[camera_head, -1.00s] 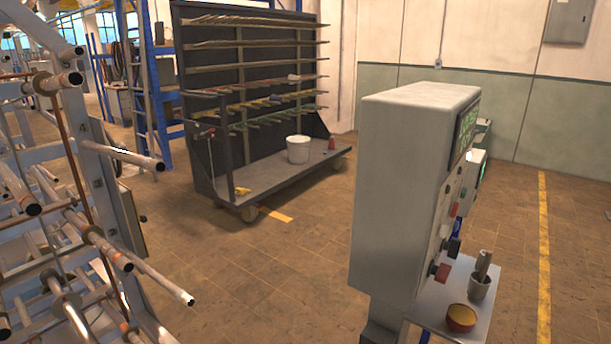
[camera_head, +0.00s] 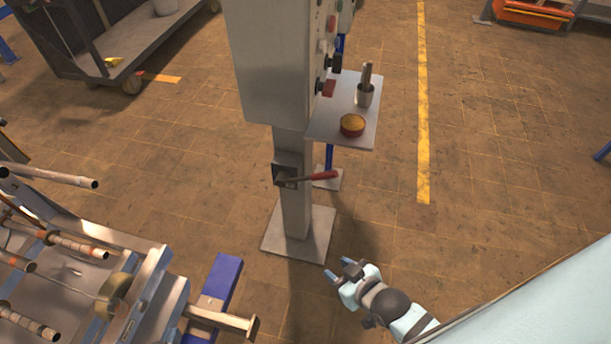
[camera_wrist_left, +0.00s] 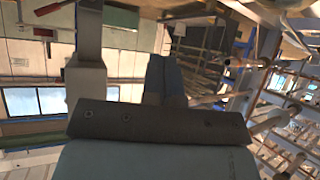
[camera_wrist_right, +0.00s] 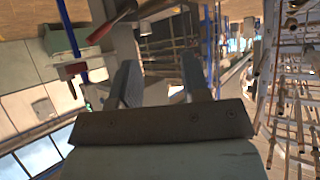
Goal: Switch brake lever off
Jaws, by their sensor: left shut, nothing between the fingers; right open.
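The brake lever (camera_head: 318,176) has a red handle on a thin shaft. It comes out of a dark mount on the console's grey post and points right, roughly level, in the head view. Its red handle also shows at the upper left of the left wrist view (camera_wrist_left: 50,8) and near the top of the right wrist view (camera_wrist_right: 112,21). My left gripper (camera_wrist_left: 165,62) has its fingers together and is empty. My right gripper (camera_wrist_right: 158,65) has its fingers apart with nothing between.
The grey console (camera_head: 272,60) stands on a square foot plate (camera_head: 300,243). A metal frame (camera_head: 150,285) stands at lower left.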

